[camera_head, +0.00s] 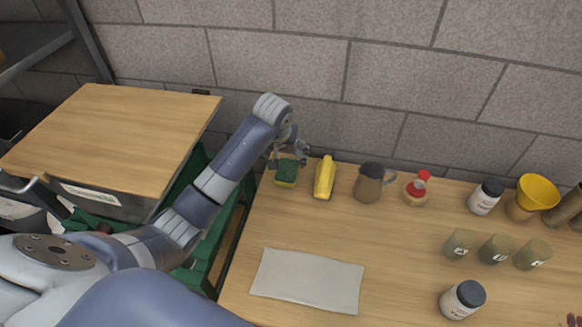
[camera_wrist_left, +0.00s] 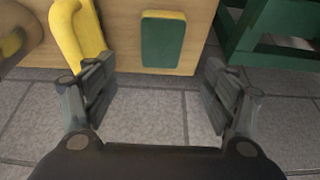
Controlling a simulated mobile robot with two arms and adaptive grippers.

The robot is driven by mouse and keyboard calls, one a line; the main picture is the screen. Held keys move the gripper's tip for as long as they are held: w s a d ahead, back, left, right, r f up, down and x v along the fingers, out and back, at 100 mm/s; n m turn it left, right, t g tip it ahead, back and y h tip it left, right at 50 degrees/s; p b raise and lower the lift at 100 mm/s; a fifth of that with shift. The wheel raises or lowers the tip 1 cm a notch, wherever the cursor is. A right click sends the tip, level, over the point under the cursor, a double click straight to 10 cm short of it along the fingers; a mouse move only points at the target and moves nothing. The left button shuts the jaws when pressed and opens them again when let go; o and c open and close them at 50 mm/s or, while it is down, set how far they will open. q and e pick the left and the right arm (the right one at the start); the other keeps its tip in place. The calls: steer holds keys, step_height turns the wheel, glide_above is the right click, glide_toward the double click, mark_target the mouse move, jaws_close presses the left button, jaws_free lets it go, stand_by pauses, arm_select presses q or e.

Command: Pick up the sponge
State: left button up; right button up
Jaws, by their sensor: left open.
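The sponge (camera_head: 286,173), green on one face with yellow along its edge, lies at the table's back left corner. In the left wrist view the sponge (camera_wrist_left: 162,42) shows its green face, ahead of the fingers and roughly centred between them. My left gripper (camera_head: 289,155) is over the back edge of the table, right by the sponge. In the wrist view my left gripper (camera_wrist_left: 160,88) has its fingers spread wide with nothing between them. The fingertips partly cover the sponge's surroundings in the head view. My right gripper is not in view.
Further right are a grey-brown pitcher (camera_head: 369,182) and a red-topped item (camera_head: 417,189). A grey cloth (camera_head: 307,280) lies in front. The stone wall (camera_head: 370,90) is close behind.

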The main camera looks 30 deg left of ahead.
arm_select(q)
glide_above(287, 172)
steer(key=s, duration=0.2)
steer(key=f, duration=0.4)
steer(key=shift+w+d+f, duration=0.1)
steer(key=shift+w+d, duration=0.1)
steer(key=shift+w+f, duration=0.15)
steer(key=shift+f, duration=0.1)
steer(key=x, duration=0.2)
steer(key=p+x, duration=0.1)
steer(key=shift+s+f+p, duration=0.25)
steer(key=shift+f+p, duration=0.05)
steer(key=shift+f, duration=0.2)
steer(key=shift+w+a+f, duration=0.1)
steer(key=shift+w+f, duration=0.15)
steer(key=shift+f, duration=0.35)
steer(key=c, duration=0.8)
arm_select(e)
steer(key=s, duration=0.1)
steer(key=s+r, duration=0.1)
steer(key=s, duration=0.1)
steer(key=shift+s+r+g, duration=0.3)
